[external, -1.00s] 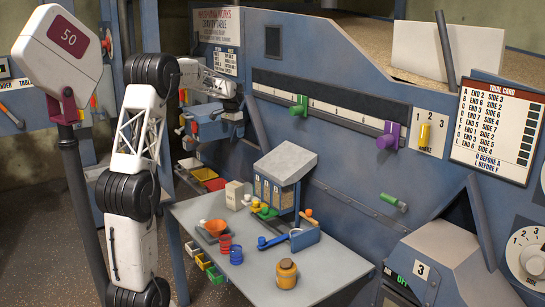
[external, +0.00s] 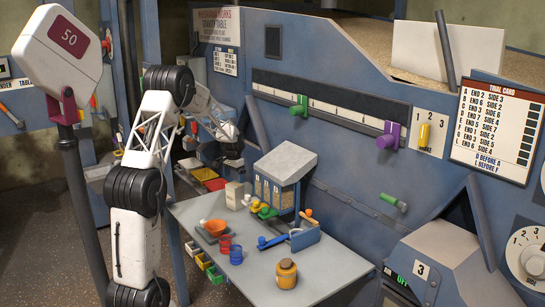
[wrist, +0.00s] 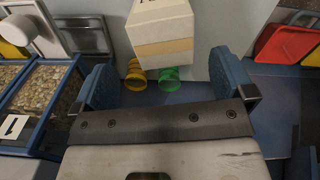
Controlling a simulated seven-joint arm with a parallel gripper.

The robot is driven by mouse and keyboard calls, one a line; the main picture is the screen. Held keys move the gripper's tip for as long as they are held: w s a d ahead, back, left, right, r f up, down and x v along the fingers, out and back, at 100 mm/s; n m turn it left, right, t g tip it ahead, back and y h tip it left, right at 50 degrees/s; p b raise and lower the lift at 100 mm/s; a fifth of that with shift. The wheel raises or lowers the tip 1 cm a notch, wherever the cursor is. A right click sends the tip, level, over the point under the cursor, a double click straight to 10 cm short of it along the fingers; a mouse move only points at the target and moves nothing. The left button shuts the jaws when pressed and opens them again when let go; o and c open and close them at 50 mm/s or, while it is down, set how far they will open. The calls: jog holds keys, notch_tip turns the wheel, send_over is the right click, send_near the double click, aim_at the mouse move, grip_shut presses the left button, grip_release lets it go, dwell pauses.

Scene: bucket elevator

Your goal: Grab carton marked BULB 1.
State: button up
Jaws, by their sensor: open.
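A cream carton (external: 235,195) stands at the back left of the grey table. In the wrist view the carton (wrist: 160,30) is ahead of my gripper, at the top of the picture, with a tan band along its lower part. Dark lettering at its upper edge is cut off, so I cannot read its mark. My gripper (external: 233,163) hangs a little above the carton in the external view. In the wrist view my gripper (wrist: 163,85) is open, its blue fingers apart, with nothing held between them.
The table's front right is clear.

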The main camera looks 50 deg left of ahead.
aim_at(235, 184)
jog(key=shift+f, duration=1.25)
jog(key=shift+w+a+f, duration=0.1)
jog(key=shift+f, duration=1.2)
jog(key=shift+a+f, duration=0.1)
jog(key=shift+f, duration=1.2)
jog(key=c, duration=0.9)
